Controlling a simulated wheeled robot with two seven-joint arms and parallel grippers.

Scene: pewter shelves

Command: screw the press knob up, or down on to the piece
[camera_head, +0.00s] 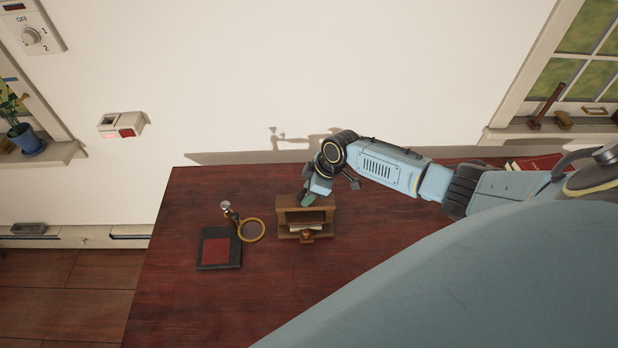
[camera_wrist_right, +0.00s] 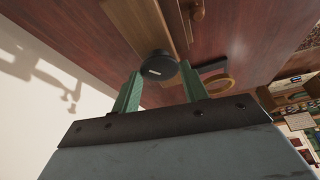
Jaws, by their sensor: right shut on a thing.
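The wooden press (camera_head: 287,217) stands on the dark red table, with pale sheets (camera_head: 305,226) low inside its open frame. My right gripper (camera_head: 308,198) is at the top of the press, toward its back. In the right wrist view, the green fingers of my right gripper (camera_wrist_right: 160,75) are shut on the round black knob (camera_wrist_right: 157,64), one finger on each side. The press's wood (camera_wrist_right: 158,27) shows behind the knob there. In the head view the knob is hidden by the gripper. My left gripper is not in view.
A black pad with a red panel (camera_head: 216,251) and a magnifier with a brass ring (camera_head: 251,230) lie left of the press. A small brown object (camera_head: 306,236) sits at the press's front. A red book (camera_head: 538,162) lies far right. The table's front left is clear.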

